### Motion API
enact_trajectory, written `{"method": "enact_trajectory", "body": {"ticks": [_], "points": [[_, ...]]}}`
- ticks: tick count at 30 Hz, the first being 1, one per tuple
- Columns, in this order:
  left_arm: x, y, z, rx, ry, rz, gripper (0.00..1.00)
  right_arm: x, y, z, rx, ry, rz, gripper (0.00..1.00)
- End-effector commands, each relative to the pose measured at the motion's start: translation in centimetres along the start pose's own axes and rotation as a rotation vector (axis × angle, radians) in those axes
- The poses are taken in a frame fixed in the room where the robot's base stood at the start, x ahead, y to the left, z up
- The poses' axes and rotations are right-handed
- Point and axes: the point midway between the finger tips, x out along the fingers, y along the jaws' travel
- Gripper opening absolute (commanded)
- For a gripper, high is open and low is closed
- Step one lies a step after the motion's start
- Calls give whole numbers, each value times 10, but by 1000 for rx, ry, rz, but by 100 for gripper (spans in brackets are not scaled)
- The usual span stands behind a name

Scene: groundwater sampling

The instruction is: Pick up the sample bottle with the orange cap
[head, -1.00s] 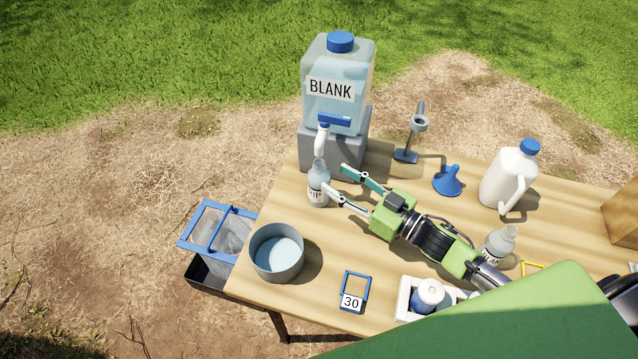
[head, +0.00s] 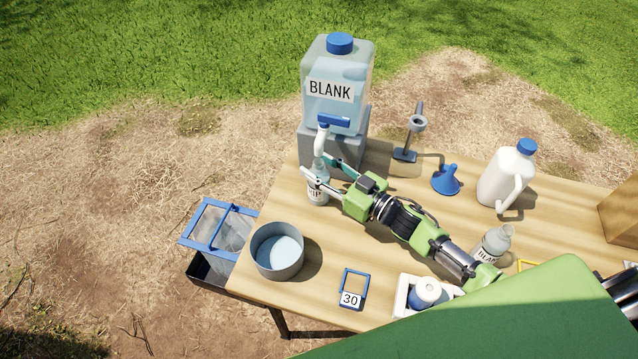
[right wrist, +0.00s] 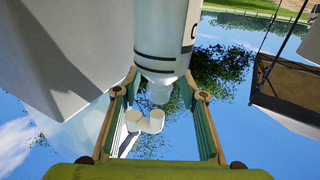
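No orange cap shows in either view. A small clear bottle with a white label (head: 318,194) stands upright under the tap of the BLANK tank; its label is partly hidden. It also fills the top middle of the right wrist view (right wrist: 162,40), neck downward in the picture, with no cap seen on it. My right gripper (head: 316,166) is at this bottle's upper part, fingers spread to either side; I cannot tell whether they touch it. A second clear bottle (head: 493,244), with a dark-lettered label and no cap seen, stands at the right, beyond my right arm. My left gripper is not in view.
The BLANK tank (head: 349,60) stands on a grey block (head: 345,150) close behind my right gripper. A grey pot of water (head: 278,252), a blue frame tagged 30 (head: 353,288), a blue funnel (head: 446,180), a white jug (head: 508,178) and a white holder (head: 402,300) are on the table.

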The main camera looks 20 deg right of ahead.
Motion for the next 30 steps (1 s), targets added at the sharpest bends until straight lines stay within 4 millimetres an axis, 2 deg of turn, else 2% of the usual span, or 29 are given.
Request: {"method": "enact_trajectory", "body": {"ticks": [1, 3, 4, 19, 23, 28, 30], "points": [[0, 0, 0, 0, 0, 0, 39, 0, 0, 0, 0, 0, 0, 22], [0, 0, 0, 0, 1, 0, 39, 0, 0, 0, 0, 0, 0, 4], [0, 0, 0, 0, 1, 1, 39, 0, 0, 0, 0, -1, 1, 0], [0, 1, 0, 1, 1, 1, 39, -2, 0, 0, 1, -6, 1, 0], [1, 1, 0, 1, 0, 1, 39, -1, 0, -10, 0, -4, 1, 0], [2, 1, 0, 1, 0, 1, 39, -1, 0, -36, -3, 0, -3, 0], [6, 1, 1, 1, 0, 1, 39, -17, 0, -30, 1, -6, 1, 0]]}}
